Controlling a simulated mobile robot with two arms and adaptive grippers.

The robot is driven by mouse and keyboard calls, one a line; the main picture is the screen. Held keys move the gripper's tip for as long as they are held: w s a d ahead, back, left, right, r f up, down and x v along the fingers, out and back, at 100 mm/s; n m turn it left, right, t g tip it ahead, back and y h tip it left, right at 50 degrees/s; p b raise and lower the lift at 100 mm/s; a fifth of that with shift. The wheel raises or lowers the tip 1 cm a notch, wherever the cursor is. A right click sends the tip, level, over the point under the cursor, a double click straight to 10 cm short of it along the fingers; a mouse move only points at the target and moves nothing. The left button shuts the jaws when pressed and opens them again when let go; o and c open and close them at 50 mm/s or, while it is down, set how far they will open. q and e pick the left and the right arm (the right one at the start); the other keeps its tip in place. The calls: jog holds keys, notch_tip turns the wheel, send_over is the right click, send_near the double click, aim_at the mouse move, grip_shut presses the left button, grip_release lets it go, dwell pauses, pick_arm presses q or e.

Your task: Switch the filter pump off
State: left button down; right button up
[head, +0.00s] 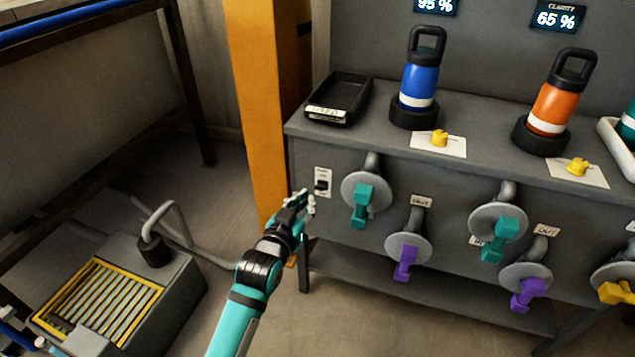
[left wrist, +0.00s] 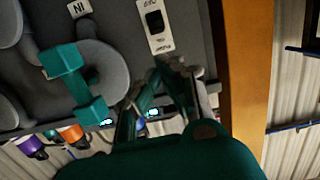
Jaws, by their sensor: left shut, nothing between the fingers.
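A black rocker switch on a white plate (head: 322,182) is on the front panel of the grey bench, near its left end. It also shows at the top of the left wrist view (left wrist: 155,24); its position is too small to tell. My left gripper (head: 304,200) is shut and empty, just left of and below the plate in the head view. In the left wrist view its fingertips (left wrist: 178,70) are close together beside the plate's lower end. I cannot tell whether they touch the panel. My right gripper is not in view.
A teal-handled valve (head: 361,200) is close right of the switch; several more valves line the panel. An orange post (head: 258,110) stands left of the bench. A grey box with a yellow-framed grille (head: 180,285) and pipe is on the floor. Bottles stand on the bench top.

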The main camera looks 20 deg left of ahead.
aim_at(320, 188)
pick_arm(q)
jog(key=w, duration=0.2)
jog(key=w+f+b, duration=0.1)
jog(key=w, duration=0.2)
jog(key=w+b, duration=0.1)
jog(key=w, duration=0.2)
jog(key=shift+w+d+f, duration=0.15)
jog(key=shift+w+f, duration=0.05)
jog(key=shift+f, duration=0.1)
jog(key=shift+w, duration=0.75)
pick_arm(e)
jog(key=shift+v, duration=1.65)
pick_arm(q)
jog(key=shift+f+b, duration=0.1)
jog(key=shift+b, duration=0.3)
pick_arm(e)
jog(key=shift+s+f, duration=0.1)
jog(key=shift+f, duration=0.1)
